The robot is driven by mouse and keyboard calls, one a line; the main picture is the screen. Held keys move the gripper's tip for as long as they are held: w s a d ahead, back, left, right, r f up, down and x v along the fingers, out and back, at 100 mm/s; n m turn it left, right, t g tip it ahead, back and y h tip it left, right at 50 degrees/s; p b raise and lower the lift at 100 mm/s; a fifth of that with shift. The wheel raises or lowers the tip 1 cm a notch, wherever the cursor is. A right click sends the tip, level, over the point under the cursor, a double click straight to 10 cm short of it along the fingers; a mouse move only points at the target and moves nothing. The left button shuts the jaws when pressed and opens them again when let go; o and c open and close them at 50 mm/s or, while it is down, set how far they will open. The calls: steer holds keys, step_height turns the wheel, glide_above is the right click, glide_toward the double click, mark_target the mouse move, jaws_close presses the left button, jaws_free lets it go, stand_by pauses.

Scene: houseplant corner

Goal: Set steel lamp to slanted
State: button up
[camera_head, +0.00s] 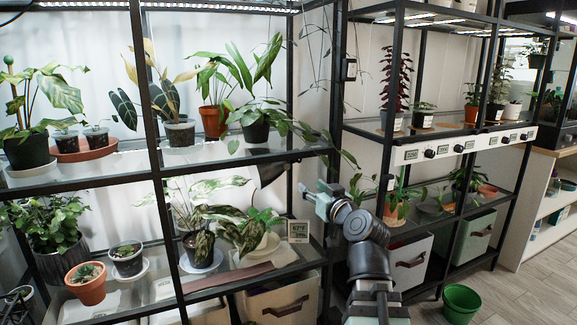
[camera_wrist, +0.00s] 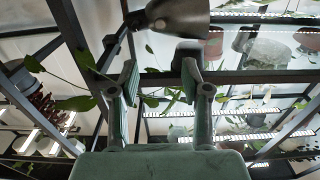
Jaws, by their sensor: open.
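The steel lamp (camera_wrist: 178,16) shows at the top of the wrist view as a dark grey metal shade, cut off by the top edge. A dark joint or arm meets its left side. In the head view a dark tapered shape (camera_head: 268,170) hangs under the middle shelf of the left rack and looks like this lamp. My gripper (camera_wrist: 160,75) is open, with its two fingers apart and nothing clearly held between them. The shade is beyond the fingertips and appears apart from them. In the head view my gripper (camera_head: 318,193) is right of the dark shape, its fingers hard to make out.
Black-framed racks with glass shelves (camera_head: 230,160) hold many potted plants. Leaves hang near my gripper. A white strip with several dials (camera_head: 465,147) runs along the right rack. Fabric bins (camera_head: 408,262) stand below, and a green pot (camera_head: 461,303) stands on the floor.

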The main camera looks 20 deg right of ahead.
mark_target(287, 168)
steer(key=w+p, duration=0.5)
steer(key=w, duration=0.2)
steer(key=w+p, duration=0.6)
steer(key=w, duration=0.2)
steer(key=shift+w+d, duration=0.2)
steer(key=shift+w, duration=0.1)
jaws_close()
